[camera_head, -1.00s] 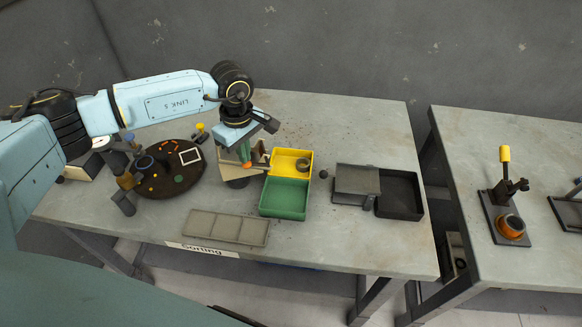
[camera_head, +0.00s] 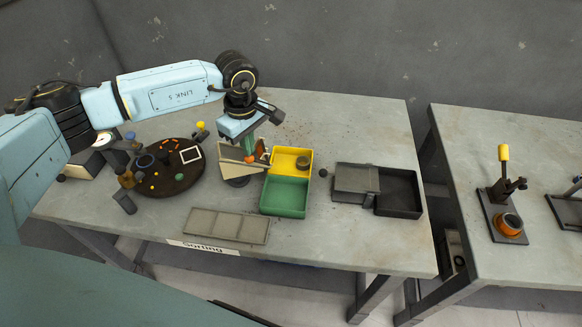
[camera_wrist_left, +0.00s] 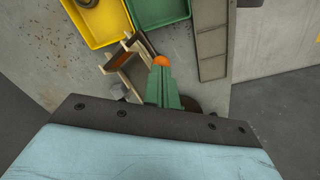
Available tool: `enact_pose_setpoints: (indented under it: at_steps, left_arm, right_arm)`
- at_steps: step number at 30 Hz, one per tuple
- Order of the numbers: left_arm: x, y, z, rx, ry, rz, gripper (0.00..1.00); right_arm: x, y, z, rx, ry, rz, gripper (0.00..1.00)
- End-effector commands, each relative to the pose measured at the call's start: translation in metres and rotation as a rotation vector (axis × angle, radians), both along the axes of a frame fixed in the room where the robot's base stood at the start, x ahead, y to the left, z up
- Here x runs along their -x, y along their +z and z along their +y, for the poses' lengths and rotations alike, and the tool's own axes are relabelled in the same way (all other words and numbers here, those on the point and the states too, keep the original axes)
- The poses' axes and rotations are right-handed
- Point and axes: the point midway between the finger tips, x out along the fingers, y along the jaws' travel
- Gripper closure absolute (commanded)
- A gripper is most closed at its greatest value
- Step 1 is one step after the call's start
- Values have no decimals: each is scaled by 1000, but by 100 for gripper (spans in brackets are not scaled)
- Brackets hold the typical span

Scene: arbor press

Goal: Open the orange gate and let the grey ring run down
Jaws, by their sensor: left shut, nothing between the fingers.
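The wooden chute (camera_head: 232,170) stands left of the yellow bin (camera_head: 281,161). An orange piece, which appears to be the gate's knob (camera_head: 250,159), shows at its upper part; it is a round orange ball in the left wrist view (camera_wrist_left: 161,61). My left gripper (camera_head: 248,149) has its green fingers shut and empty, with the tips right at this ball; I cannot tell if they touch. A dark grey ring (camera_head: 304,162) lies in the yellow bin, its edge also showing in the left wrist view (camera_wrist_left: 87,2). The gate's exact position is partly hidden by the fingers. My right gripper is not in view.
A green bin (camera_head: 286,196) adjoins the yellow one in front. A round dark board (camera_head: 172,186) with small parts is left, a grey divided tray (camera_head: 227,226) in front, and a dark box (camera_head: 400,192) with a grey block right. A second table holds a press (camera_head: 504,200).

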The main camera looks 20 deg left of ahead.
Motion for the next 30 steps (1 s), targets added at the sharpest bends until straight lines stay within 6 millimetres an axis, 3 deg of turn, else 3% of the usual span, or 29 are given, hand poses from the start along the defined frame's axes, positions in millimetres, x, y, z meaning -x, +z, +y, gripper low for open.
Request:
enact_pose_setpoints:
  at_steps: [15, 30]
  left_arm:
    - [0, 53, 0, 1, 0, -2, 100]
    - [0, 55, 0, 0, 0, -1, 100]
  right_arm:
    - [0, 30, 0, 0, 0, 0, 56]
    - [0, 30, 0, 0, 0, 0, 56]
